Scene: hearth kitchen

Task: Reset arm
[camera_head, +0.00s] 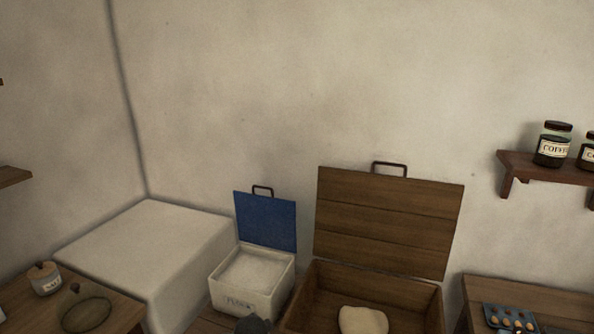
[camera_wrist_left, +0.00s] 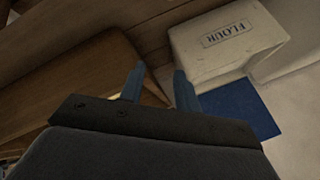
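My left gripper (camera_wrist_left: 158,86) shows in the left wrist view. Its two blue fingers stand apart with nothing held between them. Beyond the fingertips are brown wooden surfaces and the white flour box (camera_wrist_left: 228,42) with its label. In the head view a dark rounded piece (camera_head: 253,325) pokes up at the bottom edge in front of the flour box; it may be part of my left arm. My right gripper is in neither view.
The flour box (camera_head: 235,300) has its blue lid (camera_head: 266,222) raised. A wooden chest (camera_head: 432,306) stands open with pale dough (camera_head: 363,320) inside. A salt jar (camera_head: 45,281) is at left; an egg tray (camera_head: 509,318) is at right. Coffee jar (camera_head: 553,146) sits on a shelf.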

